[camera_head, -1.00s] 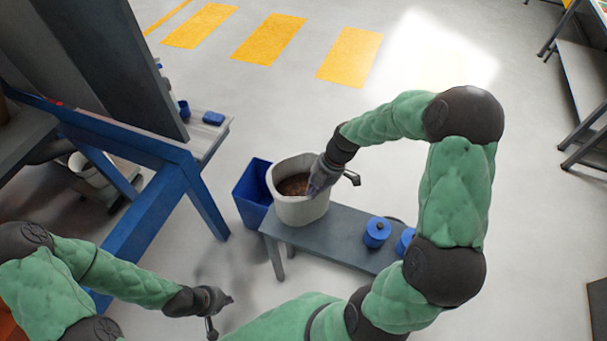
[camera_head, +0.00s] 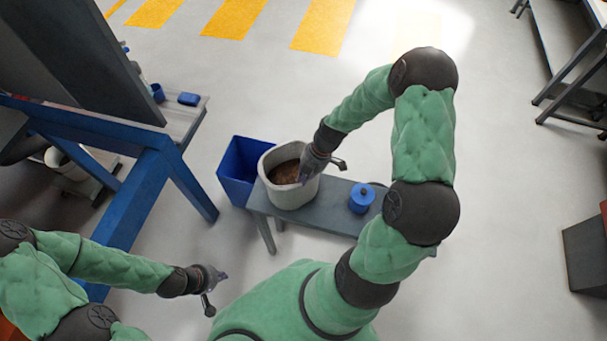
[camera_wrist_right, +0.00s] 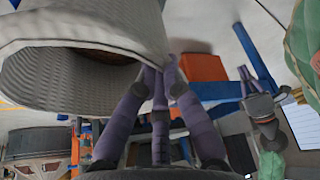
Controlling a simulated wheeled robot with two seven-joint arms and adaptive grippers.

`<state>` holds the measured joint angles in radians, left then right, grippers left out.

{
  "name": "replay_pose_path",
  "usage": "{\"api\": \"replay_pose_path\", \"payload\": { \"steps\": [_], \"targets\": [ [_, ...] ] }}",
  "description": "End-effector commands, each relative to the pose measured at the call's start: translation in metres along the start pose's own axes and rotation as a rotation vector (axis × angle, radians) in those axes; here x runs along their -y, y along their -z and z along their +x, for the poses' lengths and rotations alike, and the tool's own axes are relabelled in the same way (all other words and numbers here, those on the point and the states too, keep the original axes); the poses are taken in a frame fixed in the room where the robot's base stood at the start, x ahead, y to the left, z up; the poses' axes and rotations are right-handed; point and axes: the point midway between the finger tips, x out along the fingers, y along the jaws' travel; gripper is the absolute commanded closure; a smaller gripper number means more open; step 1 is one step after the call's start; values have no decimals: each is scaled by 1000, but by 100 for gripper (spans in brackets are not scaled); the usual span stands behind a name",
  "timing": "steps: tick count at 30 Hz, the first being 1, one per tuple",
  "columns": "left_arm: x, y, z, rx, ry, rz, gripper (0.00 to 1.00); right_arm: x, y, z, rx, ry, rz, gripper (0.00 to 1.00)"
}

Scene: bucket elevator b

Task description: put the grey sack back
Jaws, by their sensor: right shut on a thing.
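The grey sack (camera_head: 292,194) is a pale, open-topped woven sack with brown contents (camera_head: 285,171). It is over the left end of the grey bench (camera_head: 325,212); I cannot tell if it rests there or hangs just above. My right gripper (camera_head: 306,174) is shut on the right side of its rim. In the right wrist view the sack (camera_wrist_right: 90,85) fills the upper left, its mouth showing, with the purple fingers (camera_wrist_right: 160,85) against its edge. My left gripper (camera_head: 222,276) is low at left, away from the sack; its finger gap is unclear.
A blue bin (camera_head: 237,172) stands left of the sack. A blue canister (camera_head: 361,198) is on the bench. A blue-framed machine (camera_head: 150,185) stands at left, with another pale container (camera_head: 70,160) under it. Racks (camera_head: 570,80) are at upper right. Open floor lies between.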

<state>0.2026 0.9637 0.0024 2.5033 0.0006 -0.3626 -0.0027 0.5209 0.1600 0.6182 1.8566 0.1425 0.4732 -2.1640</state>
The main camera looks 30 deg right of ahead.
Motion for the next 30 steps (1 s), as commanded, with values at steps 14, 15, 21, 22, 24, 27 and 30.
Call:
{"api": "replay_pose_path", "payload": {
  "steps": [14, 15, 21, 22, 24, 27, 30],
  "targets": [
    [0, 0, 1, 0, 0, 0, 100, 0, 0, 0, 0, 0, 0, 68],
    [0, 0, 1, 0, 0, 0, 100, 0, 0, 0, 0, 0, 0, 68],
    [0, 0, 1, 0, 0, 0, 100, -1, 0, -6, 1, -3, 0, 68],
    [1, 0, 2, 0, 0, 0, 100, -1, -1, -9, 2, -4, -1, 68],
    [1, 0, 4, 0, 0, 0, 100, -1, -1, -19, 2, -4, -2, 68],
    [2, 0, 6, 0, 0, 0, 100, -2, -1, -38, 3, -6, -2, 68],
    [3, 0, 9, 0, 0, 0, 100, -2, -1, -59, 3, -7, 0, 68]
  ]
}}
